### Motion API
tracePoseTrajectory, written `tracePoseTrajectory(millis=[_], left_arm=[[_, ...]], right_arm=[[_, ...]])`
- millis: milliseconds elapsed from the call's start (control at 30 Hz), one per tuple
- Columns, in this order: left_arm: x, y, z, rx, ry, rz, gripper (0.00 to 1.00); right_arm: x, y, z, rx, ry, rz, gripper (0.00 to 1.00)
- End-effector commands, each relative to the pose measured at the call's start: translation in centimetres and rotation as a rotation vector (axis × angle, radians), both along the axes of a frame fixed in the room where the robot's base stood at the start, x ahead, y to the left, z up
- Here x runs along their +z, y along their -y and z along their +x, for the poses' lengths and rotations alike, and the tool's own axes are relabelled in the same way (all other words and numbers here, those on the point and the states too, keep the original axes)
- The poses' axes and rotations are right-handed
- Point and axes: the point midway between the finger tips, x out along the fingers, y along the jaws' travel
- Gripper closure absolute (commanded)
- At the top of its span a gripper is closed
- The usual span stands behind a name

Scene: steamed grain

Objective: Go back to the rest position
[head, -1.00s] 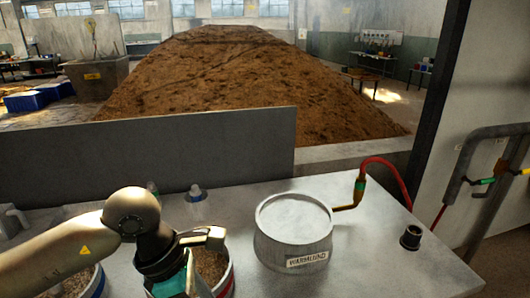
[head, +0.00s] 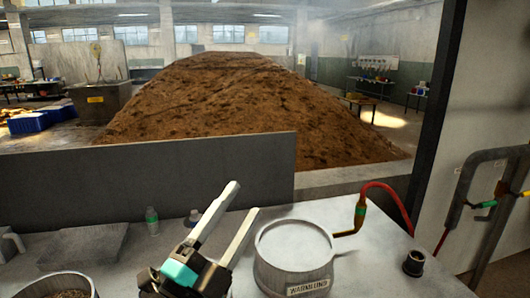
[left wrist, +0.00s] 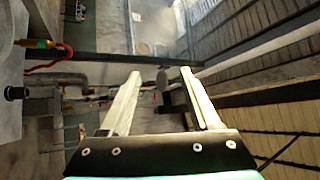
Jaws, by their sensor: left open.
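My left gripper (head: 236,198) is raised above the table, with its two pale fingers pointing up and away, apart and empty. In the left wrist view its fingers (left wrist: 160,74) stand apart with nothing between them. My right gripper is in neither view.
A grain-filled container (head: 68,285) is at the lower left. A small bottle (head: 152,221) stands near the grey panel (head: 150,165). A brown heap (head: 230,110) lies beyond.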

Motion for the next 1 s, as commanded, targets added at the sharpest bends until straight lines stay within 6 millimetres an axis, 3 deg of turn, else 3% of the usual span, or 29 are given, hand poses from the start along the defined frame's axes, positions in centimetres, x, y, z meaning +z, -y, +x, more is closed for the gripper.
tracePoseTrajectory(millis=[133, 267, 367, 500, 700, 867, 1000], left_arm=[[-6.1, -5.2, 1.6, 0.185, -0.347, -0.216, 0.37], [-13.0, -8.9, 0.7, 0.340, -0.660, -0.374, 0.37], [-18.7, -10.9, -1.7, 0.455, -0.906, -0.476, 0.37], [-25.4, -12.4, -6.8, 0.592, -1.227, -0.582, 0.37], [-31.0, -12.6, -14.5, 0.728, -1.585, -0.666, 0.37], [-33.4, -12.0, -20.8, 0.815, -1.833, -0.701, 0.37], [-36.8, -12.0, -19.5, 0.818, -1.831, -0.688, 0.37]], right_arm=[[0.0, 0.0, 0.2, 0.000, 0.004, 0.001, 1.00], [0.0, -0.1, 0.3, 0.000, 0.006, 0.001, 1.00], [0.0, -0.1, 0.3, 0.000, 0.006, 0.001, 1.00], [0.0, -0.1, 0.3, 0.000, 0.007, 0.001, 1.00], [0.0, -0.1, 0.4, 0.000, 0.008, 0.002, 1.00], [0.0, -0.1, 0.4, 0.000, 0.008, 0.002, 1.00], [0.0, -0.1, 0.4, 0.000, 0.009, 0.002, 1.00]])
